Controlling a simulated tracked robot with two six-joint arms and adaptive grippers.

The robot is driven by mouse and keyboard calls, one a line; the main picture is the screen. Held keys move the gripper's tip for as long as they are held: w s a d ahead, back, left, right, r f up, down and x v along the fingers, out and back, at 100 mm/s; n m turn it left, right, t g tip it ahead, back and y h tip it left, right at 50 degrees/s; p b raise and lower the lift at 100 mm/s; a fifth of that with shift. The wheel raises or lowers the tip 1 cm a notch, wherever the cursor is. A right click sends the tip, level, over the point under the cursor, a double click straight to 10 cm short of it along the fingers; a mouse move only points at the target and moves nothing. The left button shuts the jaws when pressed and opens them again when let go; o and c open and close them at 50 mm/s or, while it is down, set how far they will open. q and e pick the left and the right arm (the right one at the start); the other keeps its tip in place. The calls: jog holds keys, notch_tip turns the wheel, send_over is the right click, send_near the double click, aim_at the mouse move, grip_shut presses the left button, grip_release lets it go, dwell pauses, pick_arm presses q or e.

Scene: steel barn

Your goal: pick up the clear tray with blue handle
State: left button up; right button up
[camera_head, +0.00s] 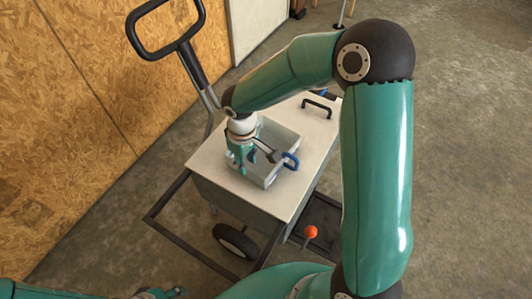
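The clear tray (268,180) looks greyish and sits on the pale top of a cart. Its blue handle (291,161) sticks out at the tray's right end. My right gripper (243,166) points down at the tray's left part, and its arm reaches in from the right. The gripper overlaps the tray, so I cannot tell whether it touches it. Its teal fingers are too small to show whether they are open or shut. A dark item (268,151) shows beside it, partly hidden. My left gripper (165,293) shows only in part at the bottom edge.
The cart top (212,160) has clear room around the tray and a black handle (318,107) at its far end. A tall black push handle (165,50) rises at the left, near a wooden wall (70,110).

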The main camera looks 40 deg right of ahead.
aim_at(247, 178)
jog(key=f, duration=0.4)
jog(key=shift+a, duration=0.2)
grip_shut()
